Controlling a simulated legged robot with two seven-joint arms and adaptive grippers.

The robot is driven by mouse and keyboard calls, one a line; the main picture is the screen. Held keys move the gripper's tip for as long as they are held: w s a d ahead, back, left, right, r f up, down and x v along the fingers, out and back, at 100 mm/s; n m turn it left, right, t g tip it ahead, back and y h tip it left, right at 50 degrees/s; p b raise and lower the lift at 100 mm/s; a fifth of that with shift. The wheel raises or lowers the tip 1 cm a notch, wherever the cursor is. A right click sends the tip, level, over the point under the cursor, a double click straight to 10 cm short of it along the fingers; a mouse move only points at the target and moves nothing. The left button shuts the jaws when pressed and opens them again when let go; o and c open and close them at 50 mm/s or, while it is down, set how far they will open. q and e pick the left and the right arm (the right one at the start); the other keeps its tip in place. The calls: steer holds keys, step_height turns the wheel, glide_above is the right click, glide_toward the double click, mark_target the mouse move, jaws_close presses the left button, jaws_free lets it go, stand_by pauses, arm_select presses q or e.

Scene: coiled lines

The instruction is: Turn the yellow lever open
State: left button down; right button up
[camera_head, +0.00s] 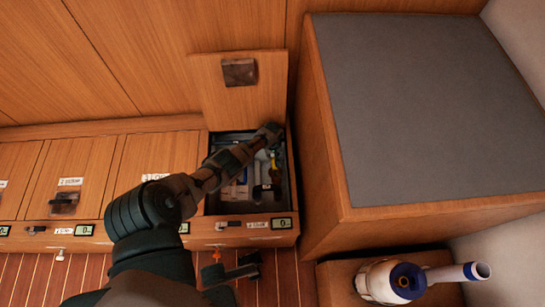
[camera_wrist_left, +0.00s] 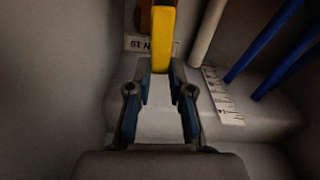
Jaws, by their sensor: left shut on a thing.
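The yellow lever (camera_wrist_left: 161,38) stands upright in the left wrist view, with its lower end between my fingertips. In the head view a small yellow piece (camera_head: 274,157) shows inside the open compartment, beside my gripper. My left gripper (camera_wrist_left: 160,93) is shut on the yellow lever. In the head view the left gripper (camera_head: 268,134) reaches into the right rear of the compartment. The fingers and arm partly hide what lies below.
The open locker compartment (camera_head: 291,190) has narrow walls, with its wooden lid (camera_head: 212,80) raised behind. A grey-topped wooden box (camera_head: 425,110) stands close on the right. Blue rods (camera_wrist_left: 262,45) and a pale pipe (camera_wrist_left: 207,32) rise right of the lever in the left wrist view.

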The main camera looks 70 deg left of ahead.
arm_select(q)
steer(key=shift+w+a+r, duration=0.1)
steer(key=shift+w, duration=0.05)
stand_by(0.3)
steer(key=c, duration=1.2)
jaws_free()
steer(key=shift+o, duration=0.8)
